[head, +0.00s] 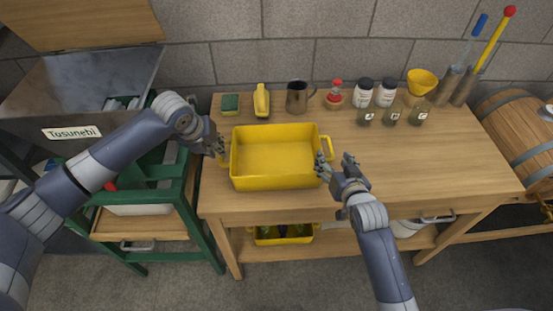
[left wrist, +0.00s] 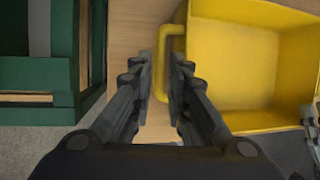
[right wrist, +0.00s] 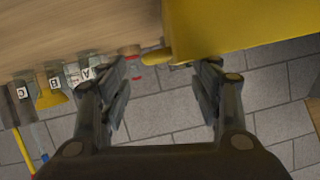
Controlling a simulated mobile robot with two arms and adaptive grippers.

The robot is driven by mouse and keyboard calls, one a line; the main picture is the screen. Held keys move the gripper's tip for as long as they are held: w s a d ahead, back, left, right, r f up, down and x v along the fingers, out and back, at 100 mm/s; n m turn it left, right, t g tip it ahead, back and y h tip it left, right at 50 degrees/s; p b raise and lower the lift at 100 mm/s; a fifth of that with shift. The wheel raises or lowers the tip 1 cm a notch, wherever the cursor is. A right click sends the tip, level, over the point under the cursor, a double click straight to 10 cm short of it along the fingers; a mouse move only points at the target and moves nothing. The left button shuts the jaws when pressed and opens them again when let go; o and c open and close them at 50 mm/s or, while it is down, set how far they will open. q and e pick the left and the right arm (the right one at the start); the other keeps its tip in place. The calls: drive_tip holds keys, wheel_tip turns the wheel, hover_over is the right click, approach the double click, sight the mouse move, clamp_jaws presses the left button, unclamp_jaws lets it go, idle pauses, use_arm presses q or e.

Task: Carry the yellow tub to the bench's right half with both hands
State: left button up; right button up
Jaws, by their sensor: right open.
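The yellow tub (head: 275,183) stands empty on the left half of the wooden bench (head: 440,165), with a handle at each end. My left gripper (head: 220,150) is at its left handle. My right gripper (head: 336,165) is open beside the tub's right end. In the right wrist view the right handle (right wrist: 157,57) shows ahead, between the spread fingertips of my right gripper (right wrist: 164,72), not gripped.
A sponge (head: 230,103), a yellow brush (head: 261,100), a metal mug (head: 297,96), a red-topped shaker (head: 335,95), jars (head: 364,92) and a yellow funnel (head: 421,82) line the bench's back. The right half's front is clear. A green-framed stand (head: 190,215) is left, a barrel (head: 515,125) right.

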use_arm(q)
drive_tip(key=x, duration=0.6)
drive_tip(key=shift+w+f, duration=0.1)
use_arm(e)
drive_tip(key=x, duration=0.7)
use_arm(q)
drive_tip(key=shift+c, duration=1.4)
use_arm(e)
drive_tip(key=c, duration=0.3)
use_arm(q)
clamp_jaws()
use_arm(e)
drive_tip(key=shift+r, duration=0.1)
clamp_jaws()
